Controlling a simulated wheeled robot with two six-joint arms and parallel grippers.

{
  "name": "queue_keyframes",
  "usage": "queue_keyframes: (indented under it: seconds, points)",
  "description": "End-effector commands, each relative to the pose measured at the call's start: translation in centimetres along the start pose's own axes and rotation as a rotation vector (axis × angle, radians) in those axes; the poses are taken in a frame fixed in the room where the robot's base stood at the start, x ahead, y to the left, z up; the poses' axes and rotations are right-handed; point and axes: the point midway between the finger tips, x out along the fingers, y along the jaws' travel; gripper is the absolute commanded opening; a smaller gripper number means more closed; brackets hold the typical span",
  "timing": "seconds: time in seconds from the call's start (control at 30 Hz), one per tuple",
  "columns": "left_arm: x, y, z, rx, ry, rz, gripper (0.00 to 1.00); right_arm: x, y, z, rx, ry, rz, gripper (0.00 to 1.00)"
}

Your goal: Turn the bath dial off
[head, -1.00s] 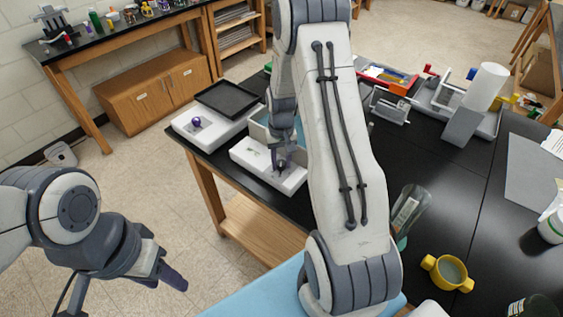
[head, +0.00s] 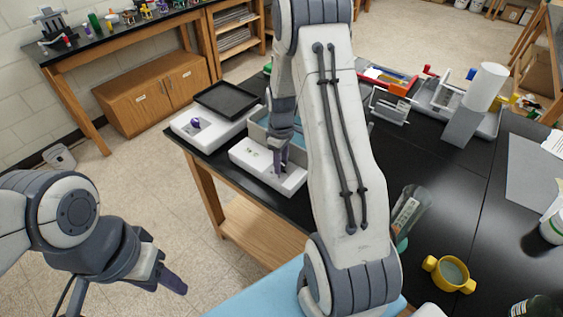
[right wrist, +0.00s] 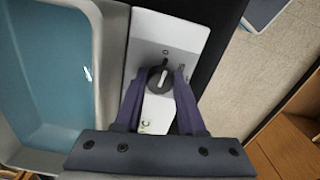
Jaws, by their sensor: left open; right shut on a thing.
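The bath dial (right wrist: 160,79) is a round black knob with a pale pointer bar, on the white front panel (right wrist: 174,33) of a water bath. In the right wrist view my right gripper (right wrist: 161,81) has its two purple fingers on either side of the dial, shut on it. The pointer lies nearly along the panel's length, slightly tilted. In the head view my right gripper (head: 281,168) reaches down onto the white bath unit (head: 245,160), and its fingers hide the dial. My left gripper (head: 170,279) is open and empty over the floor at the lower left.
The blue water basin (right wrist: 45,75) lies beside the panel. A second white unit (head: 186,127) with a purple knob and a black tray (head: 226,99) stand close by. A clear bottle (head: 408,215) and yellow two-handled cup (head: 449,273) are on the black bench.

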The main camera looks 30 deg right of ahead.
Motion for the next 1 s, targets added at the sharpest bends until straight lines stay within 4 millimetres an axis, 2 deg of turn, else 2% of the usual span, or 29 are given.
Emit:
queue_keyframes:
  seconds: [0.3, 0.8, 0.83, 0.87, 0.9, 1.0]
  points:
    - [0.07, -0.01, 0.01, 0.000, 0.000, 0.000, 0.50, -0.22, 0.27, -0.29, -0.103, 0.008, 0.009, 0.00]
    - [0.06, -0.01, 0.00, 0.000, 0.000, 0.000, 0.50, -0.25, 0.29, -0.32, -0.121, 0.008, 0.010, 0.00]
    - [0.06, -0.01, 0.00, 0.000, 0.000, 0.000, 0.50, -0.25, 0.29, -0.32, -0.121, 0.008, 0.010, 0.46]
    - [0.06, -0.01, 0.00, 0.000, 0.000, 0.000, 0.50, -0.24, 0.28, -0.31, -0.121, 0.008, 0.010, 0.58]
    - [0.06, -0.01, 0.01, 0.000, 0.000, 0.000, 0.50, -0.23, 0.26, -0.28, -0.121, 0.008, 0.009, 0.69]
    - [0.07, 0.00, 0.00, 0.000, 0.000, 0.000, 0.50, -0.17, 0.20, -0.20, -0.120, 0.005, 0.006, 0.69]
